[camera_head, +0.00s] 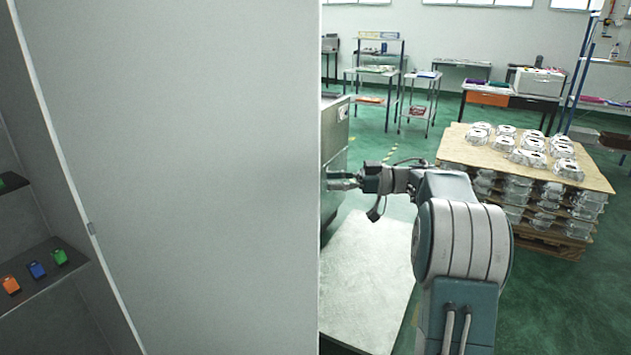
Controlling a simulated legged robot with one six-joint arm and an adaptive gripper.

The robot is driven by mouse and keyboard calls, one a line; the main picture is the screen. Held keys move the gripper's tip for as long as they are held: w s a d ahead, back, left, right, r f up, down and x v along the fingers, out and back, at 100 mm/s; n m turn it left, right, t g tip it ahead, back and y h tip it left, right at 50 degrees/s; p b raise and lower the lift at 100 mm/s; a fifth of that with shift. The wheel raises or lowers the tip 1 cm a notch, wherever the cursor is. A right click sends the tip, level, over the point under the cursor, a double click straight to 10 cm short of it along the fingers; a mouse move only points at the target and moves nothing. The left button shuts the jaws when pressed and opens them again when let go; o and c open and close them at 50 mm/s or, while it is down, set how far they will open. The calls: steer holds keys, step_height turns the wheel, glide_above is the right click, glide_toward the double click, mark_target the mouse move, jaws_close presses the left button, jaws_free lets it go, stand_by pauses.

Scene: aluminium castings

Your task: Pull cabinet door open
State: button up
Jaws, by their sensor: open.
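The cabinet door (190,180) is a large, plain light-grey panel that fills the left half of the view. It stands open, with the cabinet interior (30,200) showing to its left and a hinge near its left edge. My gripper (338,181) is just right of the door's free edge in the picture, fingers pointing left. It is open and holds nothing that I can see. I cannot tell whether it touches the door or how far apart they are in depth. No handle is visible on this face of the door.
Inside the cabinet, a shelf (45,278) bears orange, blue and green items. A grey metal unit (335,135) stands behind the gripper, and a pale flat surface (370,265) lies below. A pallet stack (600,183) of castings stands right. Green floor is clear between.

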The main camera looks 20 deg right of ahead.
steer(key=v, duration=0.6)
steer(key=shift+d, duration=0.4)
steer(key=shift+s+a, duration=0.1)
steer(key=shift+s, duration=0.05)
